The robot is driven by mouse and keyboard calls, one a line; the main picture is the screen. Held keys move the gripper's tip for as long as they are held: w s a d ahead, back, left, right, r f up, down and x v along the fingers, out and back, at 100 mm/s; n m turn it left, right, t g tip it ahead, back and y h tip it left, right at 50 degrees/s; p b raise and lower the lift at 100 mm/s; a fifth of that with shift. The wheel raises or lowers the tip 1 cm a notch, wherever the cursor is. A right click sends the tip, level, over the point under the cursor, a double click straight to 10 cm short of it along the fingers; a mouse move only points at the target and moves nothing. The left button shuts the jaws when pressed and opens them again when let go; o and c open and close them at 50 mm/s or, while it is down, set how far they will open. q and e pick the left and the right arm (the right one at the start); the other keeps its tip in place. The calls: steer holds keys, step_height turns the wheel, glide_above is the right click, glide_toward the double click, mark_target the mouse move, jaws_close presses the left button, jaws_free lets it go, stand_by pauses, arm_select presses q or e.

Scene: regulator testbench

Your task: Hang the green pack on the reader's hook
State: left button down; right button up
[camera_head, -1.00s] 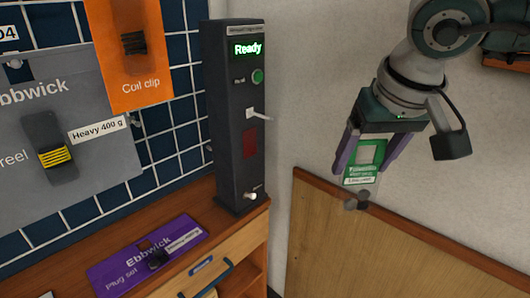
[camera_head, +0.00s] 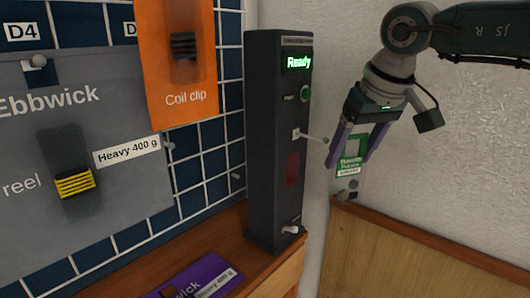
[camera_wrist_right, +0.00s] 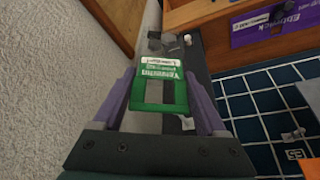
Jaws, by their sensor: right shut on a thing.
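The green pack (camera_head: 349,162) has a pale window and a white label. My right gripper (camera_head: 352,158) is shut on it, one purple finger at each side. The pack hangs upright in the air, just right of the reader's hook (camera_head: 314,138) in the head view. The reader (camera_head: 270,130) is a tall dark post with a lit "Ready" display, and its pale hook sticks out to the right and looks empty. In the right wrist view, the pack (camera_wrist_right: 160,96) sits between the fingers and covers part of the reader (camera_wrist_right: 197,65). My left gripper is not in view.
A blue gridded wall with a grey Ebbwick pack (camera_head: 110,205) and an orange coil clip pack (camera_head: 181,98) lies left of the reader. A purple pack (camera_head: 215,270) lies on the wooden bench. A wooden panel (camera_head: 400,265) stands below the gripper.

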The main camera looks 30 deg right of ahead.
steer(key=w+b, duration=0.1)
steer(key=w, duration=0.1)
steer(key=w+a+b, duration=0.1)
steer(key=b, duration=0.1)
steer(key=w+a+b, duration=0.1)
steer(key=w, duration=0.1)
steer(key=shift+w+a+f+b, duration=0.25)
steer(key=shift+w+f+b, duration=0.1)
steer(key=shift+f, duration=0.05)
steer(key=shift+w+a+f+b, duration=0.15)
steer(key=shift+w+b, duration=0.35)
steer(key=shift+b, duration=0.1)
stand_by(0.3)
steer(key=o, duration=1.3)
glide_toward(318, 138)
steer(key=shift+p+x, duration=0.35)
steer(key=shift+x, duration=0.7)
